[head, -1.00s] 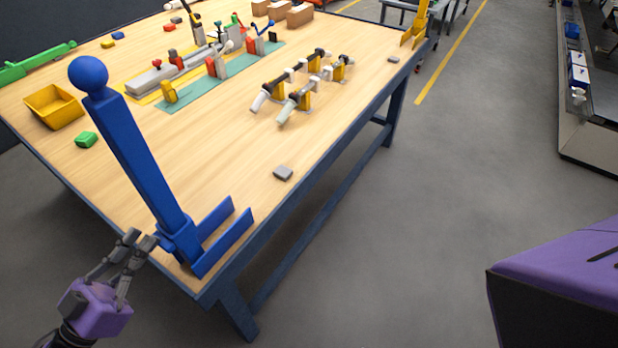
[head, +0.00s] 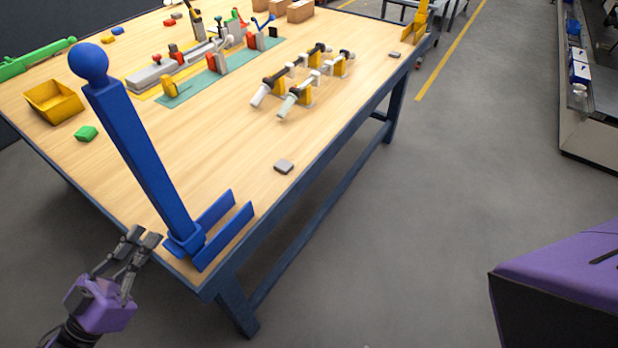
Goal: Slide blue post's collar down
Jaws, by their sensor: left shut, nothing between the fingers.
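The blue post (head: 145,155) leans at the table's near left corner in the head view, with a round ball (head: 88,61) on top. Its blue collar (head: 186,243) sits around the post's lower end, close to the two-armed blue base (head: 228,234). My left gripper (head: 144,238) is just left of the collar, its fingers shut and empty. A small gap seems to separate the fingertips from the collar; contact is hard to tell. The far side of the collar is hidden. My right gripper is not in view.
The wooden table (head: 230,130) is clear around the post. A grey block (head: 284,166) lies to its right, a green block (head: 86,133) and yellow bin (head: 54,102) to its left. Toggle clamps (head: 300,80) stand farther back. Open floor lies right of the table.

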